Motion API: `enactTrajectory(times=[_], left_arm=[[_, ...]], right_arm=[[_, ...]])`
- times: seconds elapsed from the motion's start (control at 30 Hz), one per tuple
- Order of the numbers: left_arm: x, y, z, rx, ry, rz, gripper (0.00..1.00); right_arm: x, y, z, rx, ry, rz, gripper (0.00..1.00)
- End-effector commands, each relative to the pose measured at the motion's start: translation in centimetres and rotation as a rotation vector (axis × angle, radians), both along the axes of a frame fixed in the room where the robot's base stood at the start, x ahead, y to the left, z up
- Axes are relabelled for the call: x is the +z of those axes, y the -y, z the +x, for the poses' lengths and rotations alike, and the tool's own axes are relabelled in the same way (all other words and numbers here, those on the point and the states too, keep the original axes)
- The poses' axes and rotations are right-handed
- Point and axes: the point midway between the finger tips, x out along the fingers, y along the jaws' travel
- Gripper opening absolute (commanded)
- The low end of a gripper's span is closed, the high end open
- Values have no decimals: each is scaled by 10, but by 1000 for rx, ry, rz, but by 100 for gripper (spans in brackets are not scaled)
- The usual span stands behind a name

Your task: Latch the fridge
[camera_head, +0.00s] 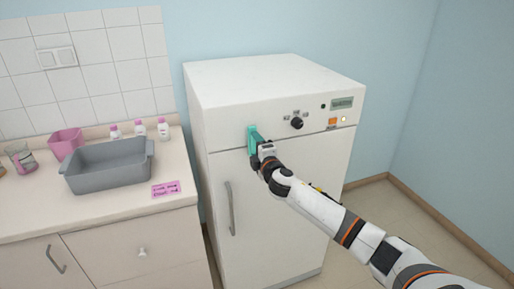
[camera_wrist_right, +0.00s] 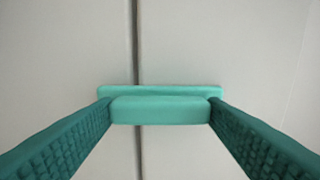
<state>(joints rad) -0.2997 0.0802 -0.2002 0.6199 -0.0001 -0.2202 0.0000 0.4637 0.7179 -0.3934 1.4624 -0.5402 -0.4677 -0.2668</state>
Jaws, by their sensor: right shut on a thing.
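The white fridge (camera_head: 266,190) stands against the blue wall, its door flush with the body as far as I can see. A teal latch (camera_head: 252,135) sits at the seam between the top panel and the door. In the right wrist view the latch (camera_wrist_right: 160,109) lies level across the dark vertical seam. My right gripper (camera_head: 258,144) is at the latch, partly hiding it in the head view. Its two teal fingers (camera_wrist_right: 160,112) are shut on the latch's raised bar, one at each end. My left gripper is not in view.
A grey door handle (camera_head: 229,208) is below the latch. A black knob (camera_head: 297,123) and small display (camera_head: 342,103) are on the top panel. The counter at left holds a grey basin (camera_head: 108,178), a pink container (camera_head: 66,142), a beaker (camera_head: 21,158) and bottles (camera_head: 163,128).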

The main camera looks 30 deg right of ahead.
Motion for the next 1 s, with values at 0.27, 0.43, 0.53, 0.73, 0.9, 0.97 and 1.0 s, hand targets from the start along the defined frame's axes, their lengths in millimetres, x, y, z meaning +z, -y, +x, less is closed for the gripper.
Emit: enactTrajectory(times=[0.27, 0.43, 0.53, 0.73, 0.9, 0.97, 1.0], left_arm=[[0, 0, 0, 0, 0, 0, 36], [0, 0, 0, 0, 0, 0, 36], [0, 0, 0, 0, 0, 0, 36], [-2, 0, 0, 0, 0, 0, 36], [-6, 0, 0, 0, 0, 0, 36], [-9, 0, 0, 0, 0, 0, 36], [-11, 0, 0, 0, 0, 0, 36]], right_arm=[[-2, 0, 0, 1, -4, -6, 77], [-1, 0, 0, 0, -2, -5, 87], [-1, 0, 0, 0, -2, -4, 87], [-2, -1, -7, -1, -1, -4, 87], [-3, -8, -33, 4, -3, -4, 87], [-5, -11, -45, 3, -3, -4, 87], [-4, -13, -53, 3, -3, -5, 87]])
